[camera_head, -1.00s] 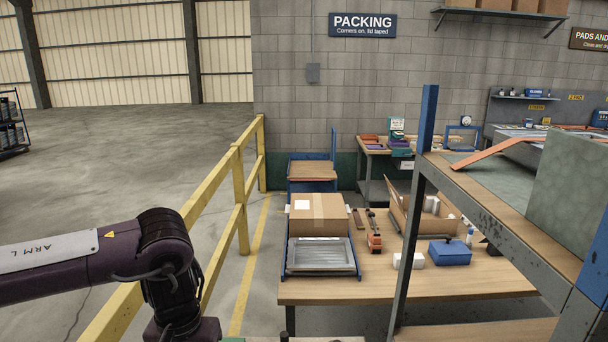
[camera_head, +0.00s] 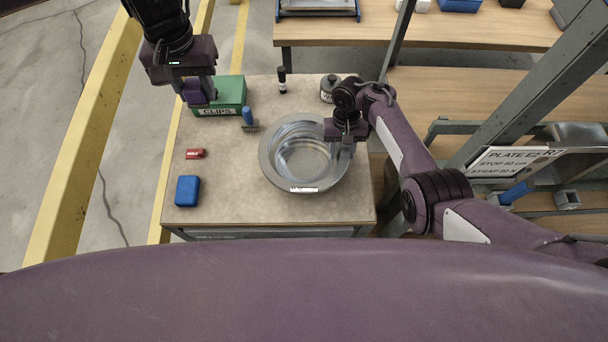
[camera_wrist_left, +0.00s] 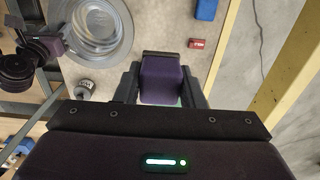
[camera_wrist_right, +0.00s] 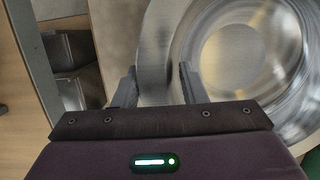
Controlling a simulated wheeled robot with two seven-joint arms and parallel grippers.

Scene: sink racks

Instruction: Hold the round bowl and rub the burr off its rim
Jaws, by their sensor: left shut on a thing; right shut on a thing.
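The round metal bowl (camera_head: 300,160) stands on the worktable. A short bright rough patch, seemingly the burr (camera_head: 304,189), shows on the rim's near side. My right gripper (camera_head: 343,152) is shut on the bowl's right rim; the right wrist view shows the rim (camera_wrist_right: 155,45) between its fingers. My left gripper (camera_head: 199,98) is shut on a purple block (camera_wrist_left: 160,80), held at the table's far left by the green clips box, apart from the bowl. The block's lower end is partly hidden in the head view.
The green CLIPS box (camera_head: 234,92), a blue-handled brush (camera_head: 248,120), a small red block (camera_head: 195,154) and a blue block (camera_head: 187,190) are left of the bowl. A yellow rail (camera_head: 90,130) runs at left.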

